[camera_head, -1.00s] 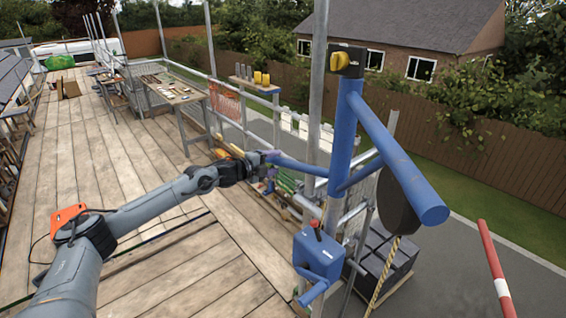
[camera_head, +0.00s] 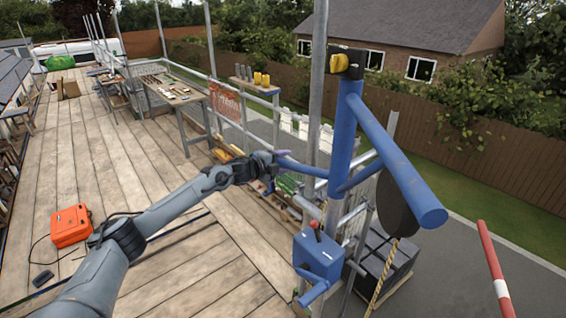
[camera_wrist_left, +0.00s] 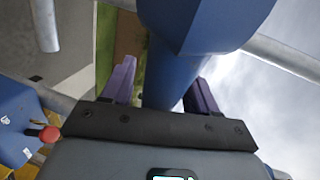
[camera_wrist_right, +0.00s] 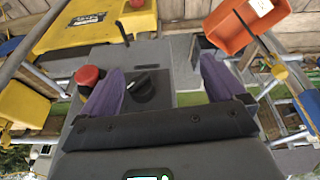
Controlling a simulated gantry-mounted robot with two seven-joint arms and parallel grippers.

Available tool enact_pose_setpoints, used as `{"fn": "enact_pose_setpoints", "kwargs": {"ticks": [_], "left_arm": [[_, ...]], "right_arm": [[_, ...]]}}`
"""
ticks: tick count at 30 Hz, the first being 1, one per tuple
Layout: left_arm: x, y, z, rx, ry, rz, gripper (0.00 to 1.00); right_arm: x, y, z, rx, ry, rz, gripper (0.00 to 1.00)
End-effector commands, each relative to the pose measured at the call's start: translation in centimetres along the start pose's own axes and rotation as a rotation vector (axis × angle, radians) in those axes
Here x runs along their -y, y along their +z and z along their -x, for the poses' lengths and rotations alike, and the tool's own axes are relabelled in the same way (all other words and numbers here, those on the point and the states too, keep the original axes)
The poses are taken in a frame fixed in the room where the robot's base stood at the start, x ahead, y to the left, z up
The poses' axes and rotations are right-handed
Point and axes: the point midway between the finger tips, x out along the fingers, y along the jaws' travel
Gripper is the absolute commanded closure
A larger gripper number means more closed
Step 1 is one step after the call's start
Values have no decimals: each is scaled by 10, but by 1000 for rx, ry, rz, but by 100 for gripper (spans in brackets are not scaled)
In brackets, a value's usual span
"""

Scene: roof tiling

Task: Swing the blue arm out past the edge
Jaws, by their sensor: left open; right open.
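The blue arm (camera_head: 388,150) is a thick tube on an upright blue post (camera_head: 343,135), pointing to the lower right over the road beyond the deck edge. A dark pulley with a rope hangs under it. A thin blue handle bar (camera_head: 302,168) sticks out left from the post. My left gripper (camera_head: 272,160) is at the bar's free end. In the left wrist view, the open left gripper (camera_wrist_left: 160,88) has its purple fingers on both sides of a blue tube; contact is unclear. My right gripper (camera_wrist_right: 165,88) is open and empty, above a grey panel (camera_wrist_right: 182,92).
A blue winch box (camera_head: 320,255) with a red button is below the post. Scaffold poles and rails line the deck edge. An orange case (camera_head: 71,225) and cable lie on the planks (camera_head: 190,262). A red-white pole (camera_head: 493,265) stands right. A workbench (camera_head: 172,92) is behind.

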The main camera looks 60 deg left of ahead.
Motion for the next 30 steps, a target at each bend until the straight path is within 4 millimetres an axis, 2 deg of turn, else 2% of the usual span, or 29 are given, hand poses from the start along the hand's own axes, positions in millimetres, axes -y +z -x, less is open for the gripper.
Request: {"fn": "enact_pose_setpoints", "kwargs": {"ticks": [10, 22, 30], "left_arm": [[0, 0, -1, 0, 0, 0, 41], [0, 0, -1, 0, 0, 0, 100], [0, 0, -1, 4, 0, 0, 100]], "right_arm": [[-2, 0, 0, 1, 7, 9, 4], [-2, 0, 0, 1, 6, 8, 4], [-1, 0, 0, 0, 2, 2, 4]]}}
